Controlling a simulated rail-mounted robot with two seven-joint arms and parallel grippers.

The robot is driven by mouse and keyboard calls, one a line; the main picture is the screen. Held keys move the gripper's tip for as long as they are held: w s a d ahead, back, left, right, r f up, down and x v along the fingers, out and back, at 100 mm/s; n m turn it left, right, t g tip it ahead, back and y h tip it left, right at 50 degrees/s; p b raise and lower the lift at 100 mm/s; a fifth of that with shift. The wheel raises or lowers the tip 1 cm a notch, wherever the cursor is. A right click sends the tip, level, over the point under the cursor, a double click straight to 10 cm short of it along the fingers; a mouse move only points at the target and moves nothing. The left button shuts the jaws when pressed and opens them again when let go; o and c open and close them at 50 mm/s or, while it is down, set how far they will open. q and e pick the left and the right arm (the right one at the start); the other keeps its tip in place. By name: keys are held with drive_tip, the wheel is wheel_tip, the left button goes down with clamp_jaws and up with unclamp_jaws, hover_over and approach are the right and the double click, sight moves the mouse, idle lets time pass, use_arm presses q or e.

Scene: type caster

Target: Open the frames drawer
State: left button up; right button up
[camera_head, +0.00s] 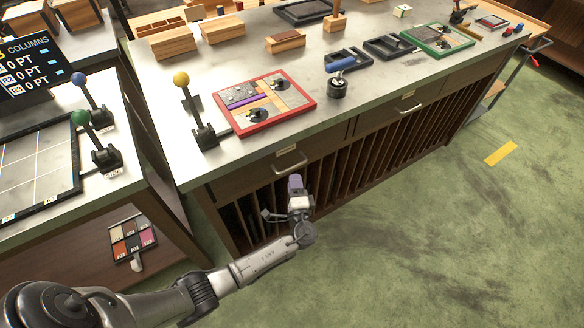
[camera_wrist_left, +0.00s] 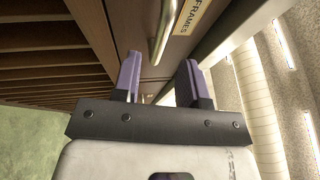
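The frames drawer (camera_head: 255,178) is the left drawer under the counter top, and its front looks flush with the cabinet. Its metal bar handle (camera_head: 290,162) also shows in the left wrist view (camera_wrist_left: 163,32), beside a label (camera_wrist_left: 192,18) reading FRAMES. My left gripper (camera_head: 296,184) is just below and in front of the handle in the head view. In the left wrist view its purple fingers (camera_wrist_left: 161,78) are spread apart with nothing between them. The handle lies beyond the fingertips, roughly in line with the gap. My right gripper is not in view.
A second drawer with its own handle (camera_head: 407,106) is to the right. Vertical slots (camera_head: 350,165) fill the cabinet below. A red-framed tray (camera_head: 264,103) and a yellow-knobbed lever (camera_head: 193,110) stand on the counter above. The green floor (camera_head: 430,230) in front is clear.

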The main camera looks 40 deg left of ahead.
sight(292, 168)
use_arm(q)
drive_tip(key=shift+b+x, duration=0.3)
drive_tip(key=shift+x, duration=2.65)
drive_tip(key=shift+c, duration=0.4)
clamp_jaws()
